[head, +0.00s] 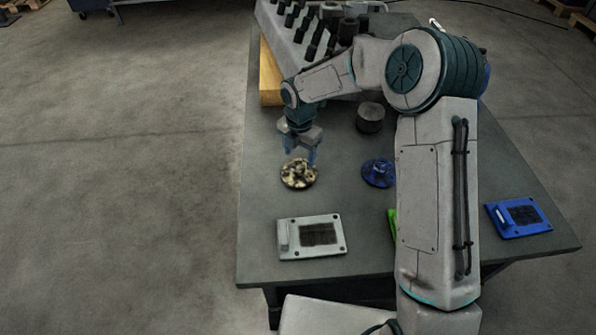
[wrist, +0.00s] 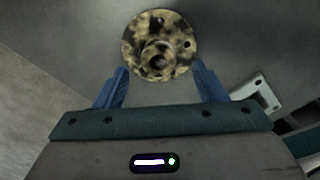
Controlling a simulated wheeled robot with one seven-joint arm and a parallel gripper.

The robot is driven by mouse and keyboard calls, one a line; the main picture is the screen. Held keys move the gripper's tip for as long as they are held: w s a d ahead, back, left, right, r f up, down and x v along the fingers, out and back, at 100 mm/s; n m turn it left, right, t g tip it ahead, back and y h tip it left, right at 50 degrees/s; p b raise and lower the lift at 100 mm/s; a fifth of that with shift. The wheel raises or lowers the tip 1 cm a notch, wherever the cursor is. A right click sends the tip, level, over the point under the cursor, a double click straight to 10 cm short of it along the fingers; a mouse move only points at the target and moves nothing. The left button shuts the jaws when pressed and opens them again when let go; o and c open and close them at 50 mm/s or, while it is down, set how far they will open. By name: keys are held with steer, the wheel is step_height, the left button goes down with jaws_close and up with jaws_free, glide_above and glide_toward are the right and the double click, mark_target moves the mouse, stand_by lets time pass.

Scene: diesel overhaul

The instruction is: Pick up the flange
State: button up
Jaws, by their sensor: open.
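A round flange (head: 299,173) with a mottled tan and black surface lies on the grey table, left of the middle, in the head view. In the wrist view the flange (wrist: 160,46) shows from above, with a raised hub and a hole in its centre. My gripper (head: 301,156) is just above the flange in the head view, pointing down. In the wrist view my gripper (wrist: 160,84) has its two blue fingers apart, with nothing between the tips; the flange lies ahead of them. A blue flange (head: 378,172) lies on the table to the right.
A grey plate with a dark panel (head: 311,237) lies in front of the flange. A blue plate (head: 518,217) is at the right edge, and a green item (head: 392,223) is partly behind my arm. A dark cylinder (head: 370,117) and an engine block (head: 300,40) stand farther back.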

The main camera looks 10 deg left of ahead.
mark_target(298, 163)
steer(key=shift+a+f, duration=0.1)
steer(key=shift+f, duration=2.55)
steer(key=c, duration=1.4)
